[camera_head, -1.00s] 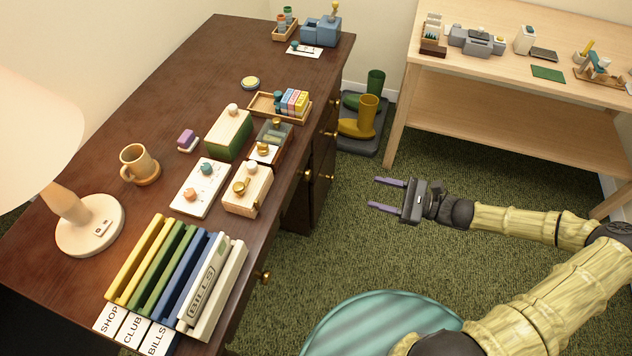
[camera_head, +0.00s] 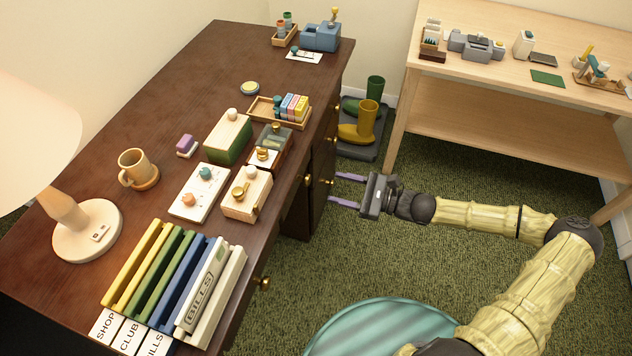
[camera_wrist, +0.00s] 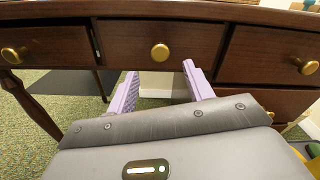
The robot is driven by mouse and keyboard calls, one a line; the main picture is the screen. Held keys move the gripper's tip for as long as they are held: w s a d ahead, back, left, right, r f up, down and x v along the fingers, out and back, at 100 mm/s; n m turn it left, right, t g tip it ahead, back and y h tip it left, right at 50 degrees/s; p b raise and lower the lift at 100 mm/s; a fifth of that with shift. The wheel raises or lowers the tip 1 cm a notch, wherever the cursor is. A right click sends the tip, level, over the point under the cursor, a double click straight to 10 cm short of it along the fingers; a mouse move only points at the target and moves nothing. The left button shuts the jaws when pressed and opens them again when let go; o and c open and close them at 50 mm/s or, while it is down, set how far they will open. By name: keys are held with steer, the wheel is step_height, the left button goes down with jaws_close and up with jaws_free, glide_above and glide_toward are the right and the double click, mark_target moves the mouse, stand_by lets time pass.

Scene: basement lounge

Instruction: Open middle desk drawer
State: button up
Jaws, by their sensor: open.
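The dark wooden desk (camera_head: 190,75) has a row of drawers along its front. In the wrist view the middle drawer (camera_wrist: 125,42) is straight ahead and looks closed, with a round brass knob (camera_wrist: 160,52). My gripper (camera_wrist: 161,70) is open and empty, its two purple fingers pointing at the desk front. The knob shows between and slightly above the fingertips, apart from them. In the head view my gripper (camera_head: 335,188) is beside the desk's front side, with its fingertips close to it; the exact gap is hard to judge.
Drawers with brass knobs flank the middle one, at left (camera_wrist: 12,55) and right (camera_wrist: 307,67). A teal round seat (camera_head: 385,325) stands near my arm. Boots (camera_head: 366,120) on a dark tray and a light wooden table (camera_head: 500,125) are beyond. Green carpet between is clear.

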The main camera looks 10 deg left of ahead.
mark_target(310, 180)
steer(key=a, duration=0.7)
steer(key=shift+w+a+b, duration=0.1)
steer(key=shift+w+b, duration=0.2)
jaws_close()
